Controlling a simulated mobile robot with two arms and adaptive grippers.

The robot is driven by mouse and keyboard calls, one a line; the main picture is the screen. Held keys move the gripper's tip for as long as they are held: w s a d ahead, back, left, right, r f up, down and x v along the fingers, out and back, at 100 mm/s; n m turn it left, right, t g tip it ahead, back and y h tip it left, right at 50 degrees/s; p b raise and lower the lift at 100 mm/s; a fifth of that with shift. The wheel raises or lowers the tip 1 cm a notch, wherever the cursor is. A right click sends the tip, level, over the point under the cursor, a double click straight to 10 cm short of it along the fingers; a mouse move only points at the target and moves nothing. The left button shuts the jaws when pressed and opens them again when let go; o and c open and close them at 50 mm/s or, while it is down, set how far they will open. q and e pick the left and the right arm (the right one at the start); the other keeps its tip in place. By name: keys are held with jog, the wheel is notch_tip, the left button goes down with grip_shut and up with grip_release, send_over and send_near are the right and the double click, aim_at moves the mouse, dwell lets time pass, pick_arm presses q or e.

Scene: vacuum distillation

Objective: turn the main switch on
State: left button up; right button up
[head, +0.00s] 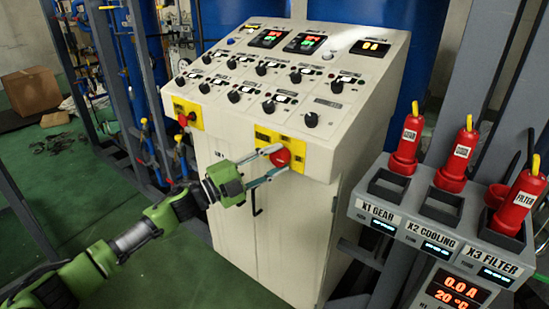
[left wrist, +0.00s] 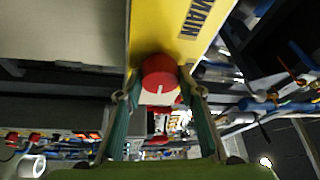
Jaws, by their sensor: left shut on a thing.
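The main switch is a red round knob (head: 281,157) on a yellow plate (head: 311,156) at the front right of the white control cabinet. In the left wrist view the red knob (left wrist: 158,74) sits on the yellow plate (left wrist: 170,30), which reads "MAIN". My left gripper (head: 270,160) reaches in from the left, its fingertips on either side of the knob. In the left wrist view my left gripper (left wrist: 159,92) is shut on the knob. A white mark shows on the knob's face. My right gripper is not in view.
The cabinet's sloped panel (head: 312,60) carries several black knobs and displays. Another red button on a yellow plate (head: 187,113) is at its left. A grey rack (head: 400,205) with red handled plugs stands at the right. Green floor (head: 185,275) is clear below.

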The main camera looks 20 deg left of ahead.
pick_arm(q)
jog(key=shift+m, duration=0.7)
jog(key=o, duration=1.1)
jog(key=v, duration=1.2)
jog(key=shift+r, duration=0.2)
jog(key=shift+f, duration=0.1)
